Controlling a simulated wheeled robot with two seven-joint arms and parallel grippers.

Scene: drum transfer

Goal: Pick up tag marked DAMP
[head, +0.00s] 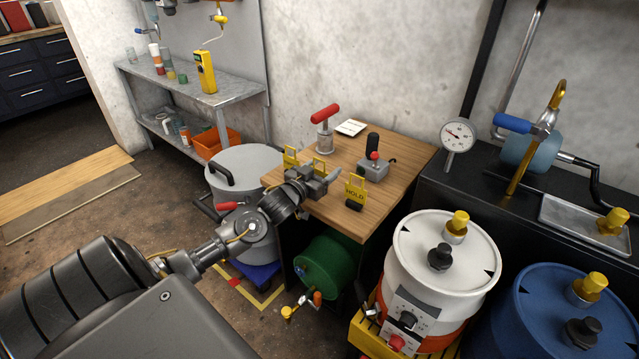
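Three yellow tags stand along the front part of the wooden table (398,160). The right one reads HOLD (356,188) and stands in a small dark base. The left tag (290,156) and the middle tag (319,167) are partly hidden behind my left gripper (334,175), and I cannot read their words, so I cannot tell which is marked DAMP. My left gripper is over the table's front left part, close to these two tags and left of the HOLD tag. Its fingers are small and overlap here, so their opening is unclear. My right gripper is out of view.
A grey lidded drum (247,165) stands left, a green drum (327,268) below, and white (470,250) and blue (535,310) drums right.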

